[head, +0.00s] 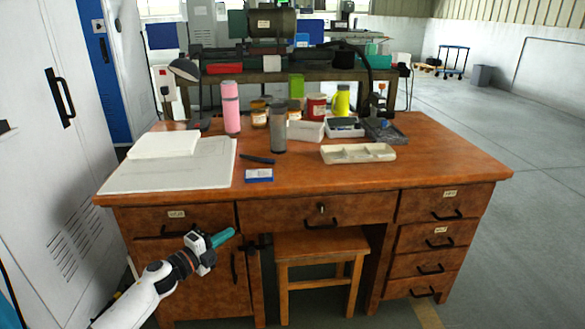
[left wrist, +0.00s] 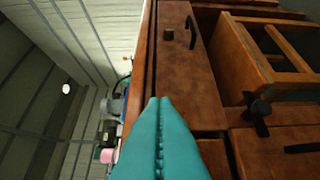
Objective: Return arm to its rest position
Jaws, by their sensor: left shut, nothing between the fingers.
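My left gripper (head: 223,237) is in front of the wooden desk (head: 300,212), below the level of its top, near the left cabinet. Its teal fingers are shut with nothing between them. In the left wrist view the closed fingers (left wrist: 158,125) point toward the desk front, which appears turned on its side. The white left arm (head: 140,300) comes in from the lower left of the head view. My right gripper does not show in either view.
The desk top holds a pink bottle (head: 230,108), a grey tumbler (head: 278,130), a pale tray (head: 358,153), papers (head: 170,170) and a blue card (head: 259,175). A wooden stool (head: 320,243) stands under the desk. A grey locker (head: 45,150) stands at left.

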